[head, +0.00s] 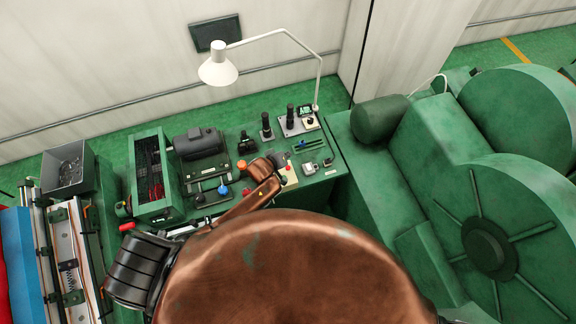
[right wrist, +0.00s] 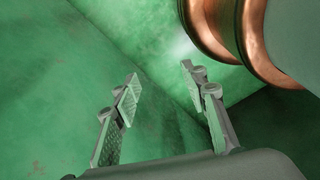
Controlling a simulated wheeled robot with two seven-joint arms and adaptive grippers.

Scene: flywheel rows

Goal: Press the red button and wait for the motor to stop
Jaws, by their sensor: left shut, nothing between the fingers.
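A small red button (head: 288,168) sits on a pale box (head: 291,178) on the green control desk. My left arm reaches across the desk from the lower left. Its gripper (head: 282,178) is shut and empty, close beside the pale box and just left of the red button. I cannot tell whether it touches the button. My copper arm hides part of the desk around it. In the right wrist view my right gripper (right wrist: 159,74) is open, its two fingers apart with nothing between them.
The green desk (head: 330,172) also carries a white lamp (head: 218,70), black levers (head: 266,125), a blue knob (head: 223,188) and an orange knob (head: 242,165). A large green flywheel machine (head: 530,235) stands at the right. Green surfaces lie close around my right gripper.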

